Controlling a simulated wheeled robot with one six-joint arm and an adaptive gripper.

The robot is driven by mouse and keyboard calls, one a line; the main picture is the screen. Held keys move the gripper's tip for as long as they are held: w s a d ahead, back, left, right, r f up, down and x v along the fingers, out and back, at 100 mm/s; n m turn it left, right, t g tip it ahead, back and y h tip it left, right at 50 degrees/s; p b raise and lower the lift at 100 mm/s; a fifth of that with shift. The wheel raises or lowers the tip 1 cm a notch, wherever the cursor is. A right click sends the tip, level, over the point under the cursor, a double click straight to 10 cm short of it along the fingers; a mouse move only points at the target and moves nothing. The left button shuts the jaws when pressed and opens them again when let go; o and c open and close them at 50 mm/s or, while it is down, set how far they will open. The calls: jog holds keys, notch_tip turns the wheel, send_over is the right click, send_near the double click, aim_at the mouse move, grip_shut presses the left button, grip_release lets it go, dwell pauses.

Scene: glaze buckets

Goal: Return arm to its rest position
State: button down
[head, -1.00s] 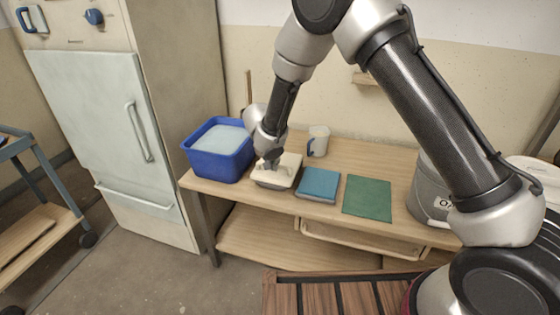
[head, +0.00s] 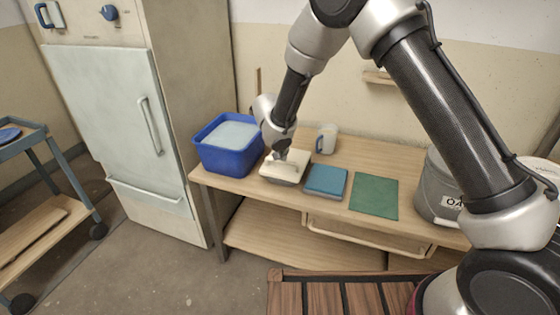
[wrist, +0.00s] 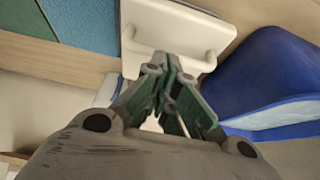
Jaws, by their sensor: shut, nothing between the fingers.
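My gripper (head: 280,153) is at the end of my outstretched arm, just above a cream block-like piece with a raised handle (head: 290,175) on the wooden table. Its fingers are together with nothing between them, as the wrist view also shows (wrist: 167,68). In the wrist view the cream piece (wrist: 185,20) lies beyond the fingertips, with its bar handle showing. I cannot tell for sure whether the fingertips touch it.
A blue bucket (head: 225,163) with pale content stands left of the gripper. A mug (head: 327,139), a blue pad (head: 326,180), a green sheet (head: 374,196) and a grey labelled bucket (head: 433,185) are to its right. The floor (head: 150,270) in front is clear.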

jog(key=s+a, duration=0.3)
jog(key=s, duration=0.6)
jog(key=s+d+r+n+g+h, duration=0.1)
jog(key=s+d+r+n, duration=0.2)
jog(key=d+r, duration=0.35)
jog(key=s+d+r+n+g+h, duration=0.1)
jog(key=s+d+r+n+g, duration=0.2)
jog(key=d, duration=0.6)
jog(key=s+d+r+n+h, duration=0.1)
jog(key=s+d+r+n, duration=0.3)
jog(key=d, duration=0.4)
jog(key=s+d+r+m+t+y, duration=0.3)
jog(key=s+d+r+m, duration=0.3)
jog(key=s+d+r, duration=1)
jog(key=s+r+y, duration=0.1)
jog(key=s, duration=0.2)
jog(key=shift+d+y, duration=0.3)
jog(key=shift+y, duration=0.1)
